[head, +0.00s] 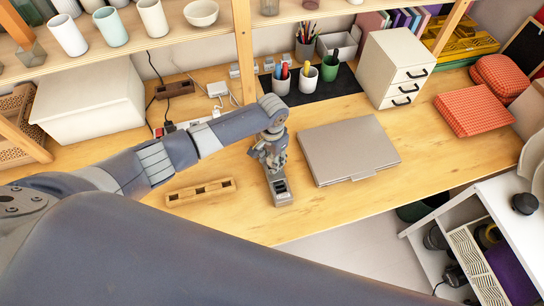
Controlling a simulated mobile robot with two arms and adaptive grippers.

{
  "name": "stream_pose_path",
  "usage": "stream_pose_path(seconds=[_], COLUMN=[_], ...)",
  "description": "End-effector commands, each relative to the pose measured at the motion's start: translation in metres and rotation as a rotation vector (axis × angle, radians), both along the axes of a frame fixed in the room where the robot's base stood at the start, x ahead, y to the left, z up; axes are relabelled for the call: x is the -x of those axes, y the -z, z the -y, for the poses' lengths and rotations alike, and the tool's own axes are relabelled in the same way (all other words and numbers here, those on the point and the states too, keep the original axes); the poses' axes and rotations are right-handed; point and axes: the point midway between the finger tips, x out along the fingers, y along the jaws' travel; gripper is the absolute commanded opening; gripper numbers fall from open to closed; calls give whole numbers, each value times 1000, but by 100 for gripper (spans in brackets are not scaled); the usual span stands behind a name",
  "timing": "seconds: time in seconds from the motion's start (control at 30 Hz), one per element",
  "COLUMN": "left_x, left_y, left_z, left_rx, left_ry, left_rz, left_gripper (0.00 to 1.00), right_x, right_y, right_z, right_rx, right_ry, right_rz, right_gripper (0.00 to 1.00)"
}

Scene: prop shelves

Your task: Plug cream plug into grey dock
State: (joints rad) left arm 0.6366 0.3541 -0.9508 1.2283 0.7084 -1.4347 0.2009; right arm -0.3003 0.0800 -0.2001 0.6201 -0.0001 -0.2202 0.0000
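The grey dock (283,201) stands on the wooden desk near its front edge, left of a closed grey laptop. It is a small upright-backed block with a dark opening on top. My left gripper (272,161) points down right at the back of the dock, close over it. Its fingers are small and overlap the dock in the picture, so I cannot tell whether they are open or shut. I cannot make out a cream plug in or near the fingers. A small white adapter (217,89) with a cable lies at the back of the desk. My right gripper is out of view.
The grey laptop (348,150) lies right of the dock, and a slotted wooden block (200,192) lies left. A white box (90,103), pen cups (307,79) and a drawer unit (396,70) line the back. A shelf (150,44) overhangs the desk.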

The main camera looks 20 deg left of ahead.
Motion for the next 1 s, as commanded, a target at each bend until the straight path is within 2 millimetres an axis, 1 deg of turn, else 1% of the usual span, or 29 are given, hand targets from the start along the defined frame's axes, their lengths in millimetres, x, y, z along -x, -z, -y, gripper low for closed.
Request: stream_pose_path(seconds=[0.3,0.37,0.43,0.57,0.8,0.9,1.0], left_x=[-2,-2,-3,-3,-3,-3,-3], left_y=[-2,-5,-12,-34,-85,-102,-113], left_z=[0,0,1,0,1,0,1], left_rx=[1,2,3,2,3,1,2], left_ry=[0,0,1,2,1,0,0], left_rz=[3,4,5,7,6,5,4], left_gripper=[44,44,44,44,44,44,44], right_x=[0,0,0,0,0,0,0], right_y=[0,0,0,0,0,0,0], right_z=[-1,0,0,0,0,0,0], right_rx=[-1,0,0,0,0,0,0], right_ry=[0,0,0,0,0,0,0], right_rz=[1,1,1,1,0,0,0], right_gripper=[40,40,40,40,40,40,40])
